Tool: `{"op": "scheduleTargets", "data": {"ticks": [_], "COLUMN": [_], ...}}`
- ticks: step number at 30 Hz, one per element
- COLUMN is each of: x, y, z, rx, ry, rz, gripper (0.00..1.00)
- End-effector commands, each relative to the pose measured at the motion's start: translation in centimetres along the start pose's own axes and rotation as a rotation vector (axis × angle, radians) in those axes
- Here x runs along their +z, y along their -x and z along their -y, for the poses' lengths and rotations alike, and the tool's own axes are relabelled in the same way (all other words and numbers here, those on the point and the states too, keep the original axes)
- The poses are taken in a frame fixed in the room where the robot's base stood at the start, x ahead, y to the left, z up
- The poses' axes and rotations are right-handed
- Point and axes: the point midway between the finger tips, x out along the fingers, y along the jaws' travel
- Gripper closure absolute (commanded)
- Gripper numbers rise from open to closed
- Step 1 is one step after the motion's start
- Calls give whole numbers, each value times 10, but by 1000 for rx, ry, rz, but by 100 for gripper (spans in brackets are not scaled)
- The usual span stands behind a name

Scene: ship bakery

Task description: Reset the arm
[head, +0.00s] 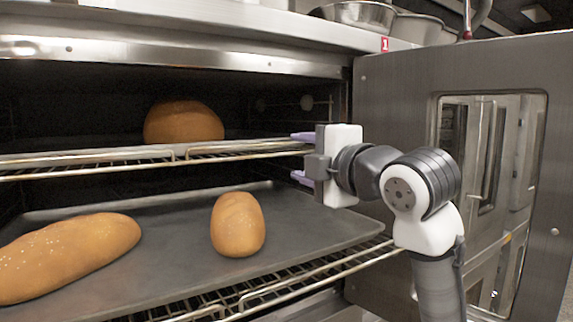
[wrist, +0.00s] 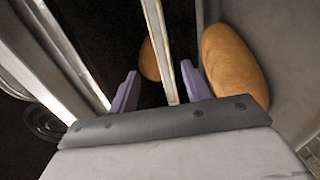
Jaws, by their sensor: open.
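My gripper (head: 303,158) is at the right side of the oven opening, pointing left, with its purple fingers apart, one above the other. It also shows in the wrist view (wrist: 160,92), where no bread is between the fingers. A metal rack rail (wrist: 160,45) lines up with the gap between them; I cannot tell whether they touch it. My arm reaches up from the lower right with its elbow bent.
The upper rack (head: 95,160) bears a round loaf (head: 184,122). The dark tray (head: 170,230) below bears a long seeded loaf (head: 68,255) and a small loaf (head: 238,225). The open oven door (head: 395,110) stands right of my gripper. Metal bowls (head: 355,14) sit on top.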

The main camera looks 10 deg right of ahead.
Motion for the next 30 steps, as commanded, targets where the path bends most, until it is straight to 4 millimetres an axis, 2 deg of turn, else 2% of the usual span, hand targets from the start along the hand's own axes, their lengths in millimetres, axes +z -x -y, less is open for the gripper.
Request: {"op": "scheduleTargets", "data": {"ticks": [3,6,15,18,20,23,30], "x": [0,0,0,0,0,0,0], "y": [14,20,21,21,21,21,20], "z": [1,0,-1,-7,-17,-43,-121], "rx": [1,1,0,0,0,1,0], "ry": [0,0,0,0,0,0,0], "rz": [1,1,0,0,0,0,0], "gripper": [52,52,52,52,52,52,52]}}
